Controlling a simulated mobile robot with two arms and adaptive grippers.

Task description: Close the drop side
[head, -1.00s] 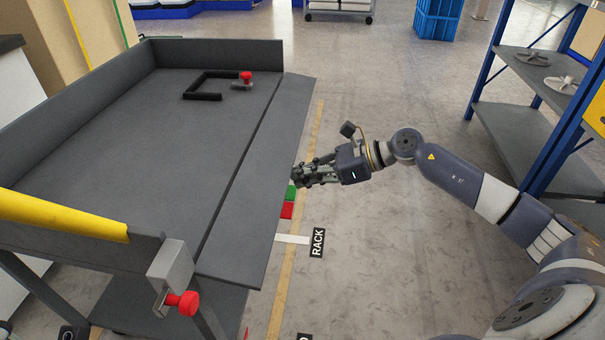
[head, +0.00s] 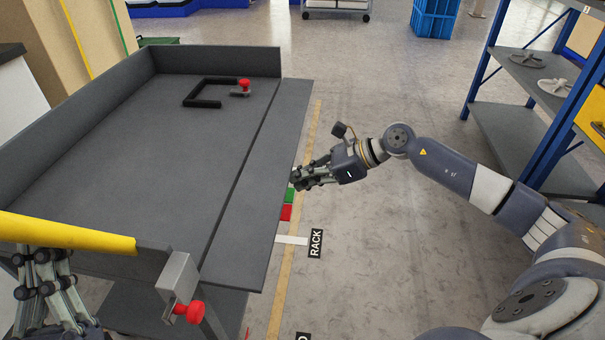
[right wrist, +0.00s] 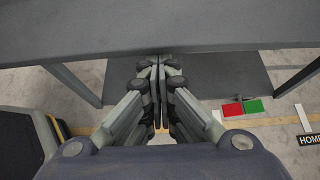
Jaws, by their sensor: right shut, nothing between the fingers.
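The drop side (head: 262,190) is a long dark grey panel along the right of the cart bed (head: 150,140). It is folded outward, roughly level with the bed, with a dark seam between them. My right gripper (head: 297,179) is shut and empty beside the panel's outer edge. In the right wrist view its fingers (right wrist: 158,62) are together close to the grey panel edge (right wrist: 160,35); I cannot tell whether they touch. My left gripper (head: 45,258) is near the yellow bar, fingertips unclear.
The yellow bar (head: 65,232) crosses the cart's near end. A black handle-like frame (head: 207,100) lies in the bed's far part. A blue shelf rack (head: 530,125) stands right. Floor between cart and rack is clear, with red and green patches and a RACK label (head: 315,243).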

